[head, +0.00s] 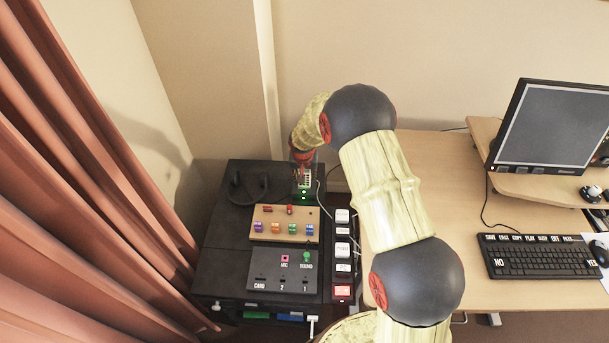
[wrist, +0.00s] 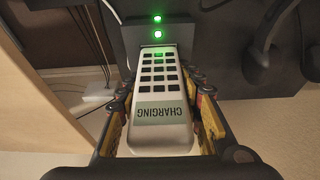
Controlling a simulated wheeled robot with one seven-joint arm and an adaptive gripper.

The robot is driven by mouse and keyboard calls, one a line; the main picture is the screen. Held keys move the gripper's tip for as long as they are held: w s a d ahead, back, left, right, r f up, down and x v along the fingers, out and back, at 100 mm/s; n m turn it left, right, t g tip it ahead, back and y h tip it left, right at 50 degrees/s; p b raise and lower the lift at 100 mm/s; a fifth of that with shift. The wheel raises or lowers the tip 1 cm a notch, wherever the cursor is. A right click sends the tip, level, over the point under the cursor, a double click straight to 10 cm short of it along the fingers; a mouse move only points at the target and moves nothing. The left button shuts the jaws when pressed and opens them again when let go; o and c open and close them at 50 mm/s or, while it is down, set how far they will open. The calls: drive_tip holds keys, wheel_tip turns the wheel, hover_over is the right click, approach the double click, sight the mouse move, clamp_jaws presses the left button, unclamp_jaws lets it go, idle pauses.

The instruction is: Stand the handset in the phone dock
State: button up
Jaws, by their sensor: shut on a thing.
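The pale grey handset (wrist: 158,128) has dark keys and a label reading CHARGING, upside down in the wrist view. My gripper (wrist: 160,112) is shut on it, with a finger along each side. The handset's far end meets the dark phone dock (wrist: 185,42), which shows two lit green lights. How deeply the handset sits is hidden. In the head view, the handset (head: 305,180) and my gripper (head: 302,160) are at the back right of the black cabinet, with a green light just in front. My arm partly covers this spot.
On the black cabinet (head: 222,225) are a black curved object (head: 247,187), a wooden board (head: 272,236) with coloured blocks, and a grey panel (head: 265,272). A power strip (head: 342,240) runs along its right side. The desk (head: 445,185) holds a monitor (head: 550,125) and keyboard (head: 535,257). Curtains (head: 75,200) hang left.

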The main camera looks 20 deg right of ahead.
drive_tip(key=o, duration=1.2)
drive_tip(key=shift+c, duration=0.2)
drive_tip(key=v, duration=1.2)
